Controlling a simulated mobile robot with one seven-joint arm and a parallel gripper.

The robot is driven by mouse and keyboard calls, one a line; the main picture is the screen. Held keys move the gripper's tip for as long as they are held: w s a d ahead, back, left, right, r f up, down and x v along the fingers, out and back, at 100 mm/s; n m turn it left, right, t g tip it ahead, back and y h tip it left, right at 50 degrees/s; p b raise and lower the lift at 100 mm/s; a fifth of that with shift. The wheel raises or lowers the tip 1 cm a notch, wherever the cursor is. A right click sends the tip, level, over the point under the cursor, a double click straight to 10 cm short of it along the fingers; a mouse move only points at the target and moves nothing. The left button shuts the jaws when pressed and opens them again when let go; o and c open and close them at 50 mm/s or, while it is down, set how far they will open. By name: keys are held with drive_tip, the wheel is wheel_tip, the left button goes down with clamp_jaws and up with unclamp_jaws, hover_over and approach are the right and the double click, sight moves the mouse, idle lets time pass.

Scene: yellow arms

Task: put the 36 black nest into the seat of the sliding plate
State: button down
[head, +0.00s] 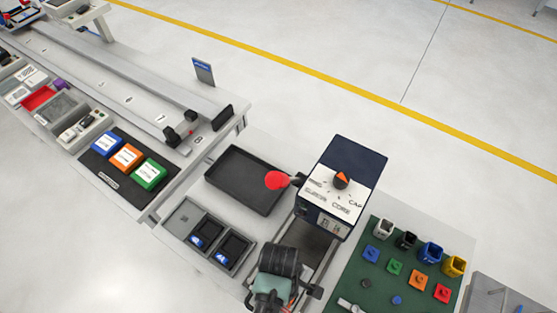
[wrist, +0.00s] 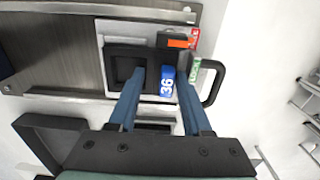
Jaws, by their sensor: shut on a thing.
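The black nest (wrist: 128,65) with its blue 36 label (wrist: 167,85) shows in the wrist view between the fingers of my gripper (wrist: 162,72). My gripper is shut on it. The nest is over the light sliding plate (wrist: 105,40), which has a black handle (wrist: 212,88) at its right. I cannot tell whether the nest rests in the seat or is slightly above it. In the head view my gripper and wrist (head: 272,285) are at the front of the machine and hide the nest and most of the plate.
The machine (head: 340,185) with a red knob (head: 277,180) stands just behind. A grey rack (head: 183,222) left of my gripper holds two blue-labelled nests and has one empty slot. A black tray (head: 235,178) is behind it. A green mat (head: 380,283) with small coloured parts lies at right.

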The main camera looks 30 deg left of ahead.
drive_tip(key=shift+f, duration=0.2)
drive_tip(key=shift+c, duration=1.3)
unclamp_jaws()
drive_tip(key=shift+s+f, duration=0.1)
drive_tip(key=shift+s, duration=0.05)
wheel_tip(320, 180, up, 13)
drive_tip(key=b, duration=0.1)
drive_tip(key=shift+w, duration=0.25)
